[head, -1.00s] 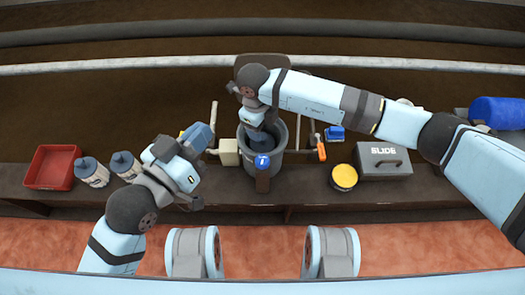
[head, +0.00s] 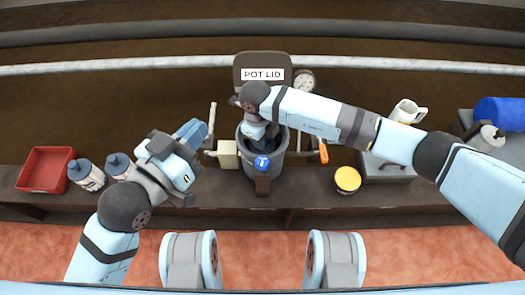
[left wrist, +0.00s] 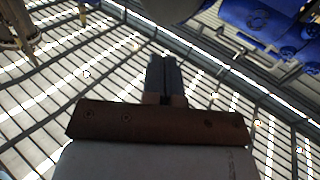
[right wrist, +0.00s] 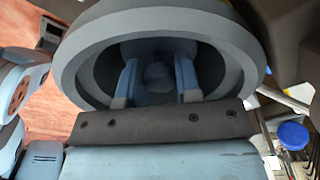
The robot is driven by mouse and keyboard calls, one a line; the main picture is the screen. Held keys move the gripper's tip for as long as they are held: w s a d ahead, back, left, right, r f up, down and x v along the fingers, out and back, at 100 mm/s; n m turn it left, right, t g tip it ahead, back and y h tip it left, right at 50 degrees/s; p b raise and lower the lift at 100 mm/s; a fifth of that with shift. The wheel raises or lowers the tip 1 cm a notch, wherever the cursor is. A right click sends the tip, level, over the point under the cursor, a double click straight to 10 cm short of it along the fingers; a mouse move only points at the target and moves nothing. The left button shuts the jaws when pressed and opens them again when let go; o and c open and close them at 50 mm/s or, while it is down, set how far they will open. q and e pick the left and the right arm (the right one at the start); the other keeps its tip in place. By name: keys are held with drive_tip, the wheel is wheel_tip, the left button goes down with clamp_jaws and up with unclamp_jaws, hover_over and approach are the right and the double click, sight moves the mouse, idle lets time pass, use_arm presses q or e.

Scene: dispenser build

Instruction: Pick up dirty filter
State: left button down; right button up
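A blue-grey rounded piece, which looks like the dirty filter (right wrist: 158,76), sits inside the dark grey pot (head: 244,165). The right wrist view shows the pot's wide rim (right wrist: 75,65) around it. My right gripper (right wrist: 157,84) points down into the pot with its two blue fingers apart, one on each side of the piece. I cannot tell whether they touch it. In the head view my right gripper (head: 264,135) mostly hides the pot's inside. My left gripper (head: 192,130) is raised left of the pot; its fingers (left wrist: 165,80) are together and empty.
Behind the pot is a lid (head: 262,72) labelled POT LID, with a gauge (head: 302,80) beside it. A red tray (head: 45,170) and grey bottles (head: 87,174) stand left. A yellow-topped jar (head: 347,180), orange-handled tool (head: 323,152) and white mug (head: 408,111) stand right.

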clamp_jaws()
